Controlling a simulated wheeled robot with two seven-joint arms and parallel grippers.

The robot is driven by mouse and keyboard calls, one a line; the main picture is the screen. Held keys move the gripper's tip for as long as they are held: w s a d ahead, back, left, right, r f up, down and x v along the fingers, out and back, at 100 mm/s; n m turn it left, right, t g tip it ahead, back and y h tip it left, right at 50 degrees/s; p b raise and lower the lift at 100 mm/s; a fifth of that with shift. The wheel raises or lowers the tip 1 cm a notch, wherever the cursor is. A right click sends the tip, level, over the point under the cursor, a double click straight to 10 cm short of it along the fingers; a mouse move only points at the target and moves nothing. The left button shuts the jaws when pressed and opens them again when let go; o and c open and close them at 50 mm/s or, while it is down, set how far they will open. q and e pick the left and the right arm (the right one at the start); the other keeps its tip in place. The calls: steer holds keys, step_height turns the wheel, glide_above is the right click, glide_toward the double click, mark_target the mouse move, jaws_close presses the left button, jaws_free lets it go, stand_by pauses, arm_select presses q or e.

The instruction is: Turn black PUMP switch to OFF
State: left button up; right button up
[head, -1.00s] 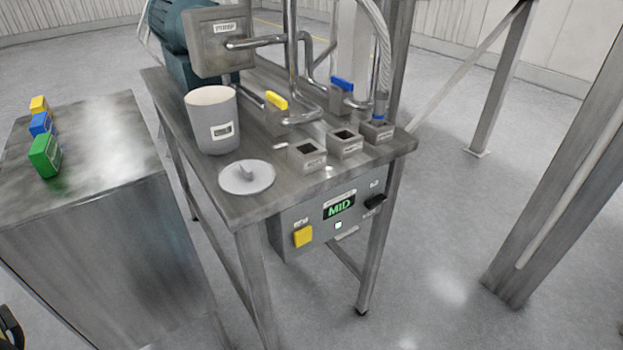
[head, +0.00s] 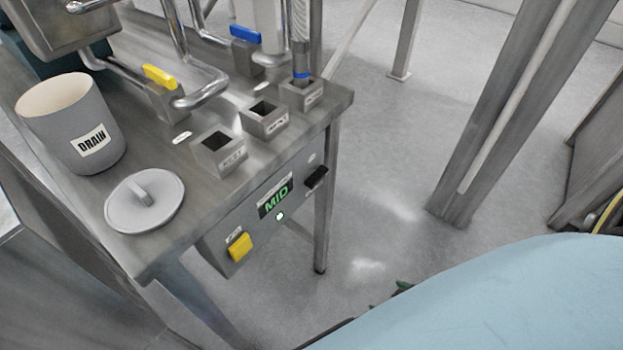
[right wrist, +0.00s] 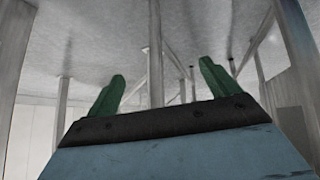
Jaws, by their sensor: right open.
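The black switch (head: 316,178) sits on the right end of the grey control panel (head: 225,262) under the table's front edge. Its label is too small to read. A lit green display (head: 276,200) on the panel reads MID. In the head view only the green fingertips of my right gripper (head: 388,296) show past my light blue arm, low and to the right of the panel, apart from the switch. In the right wrist view the right gripper (right wrist: 162,72) is open and empty, its two green fingers spread. My left gripper is out of view.
A yellow switch (head: 239,246) is on the panel's left end. On the metal table (head: 150,250) stand a DRAIN cup (head: 60,120), a round lid (head: 150,205), several square sockets and pipes with yellow (head: 160,77) and blue (head: 245,34) handles.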

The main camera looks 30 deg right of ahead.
steer(key=w+d+r+n+t+y+b, duration=0.15)
steer(key=w+r+t, duration=0.35)
steer(key=w+r, duration=0.6)
steer(key=t+y, duration=0.4)
steer(key=y, duration=0.1)
glide_toward(321, 179)
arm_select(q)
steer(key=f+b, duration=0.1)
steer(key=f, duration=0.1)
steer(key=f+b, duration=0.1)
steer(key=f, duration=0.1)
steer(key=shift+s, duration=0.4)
arm_select(e)
steer(key=shift+n, duration=0.45)
steer(key=x, duration=0.9)
steer(key=shift+w+a+f, duration=0.1)
steer(key=shift+w, duration=0.15)
steer(key=c, duration=1)
